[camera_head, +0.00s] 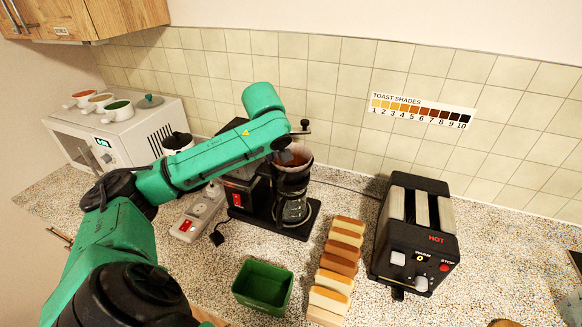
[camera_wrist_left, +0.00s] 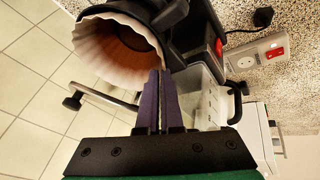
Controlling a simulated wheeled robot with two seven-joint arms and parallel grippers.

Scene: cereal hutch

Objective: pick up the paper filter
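The paper filter (camera_head: 301,151) sits in the top basket of the black coffee maker (camera_head: 262,190), with a brownish inside. In the left wrist view the pale, fluted paper filter (camera_wrist_left: 100,50) fills the upper left, its mouth open, with the dark basket around its far side. My left gripper (camera_head: 286,157) reaches down to the filter's near rim. In the left wrist view its fingers (camera_wrist_left: 161,85) are nearly together at the filter's edge and look shut on its thin wall; the exact contact is partly hidden. My right gripper is not in view.
The glass carafe (camera_head: 293,208) stands below the basket. A power strip (camera_head: 199,212) lies left, a green bin (camera_head: 263,287) in front. Bread slices (camera_head: 340,252) and a black toaster (camera_head: 416,235) stand right. A white microwave (camera_head: 120,135) with cups on top is at the left.

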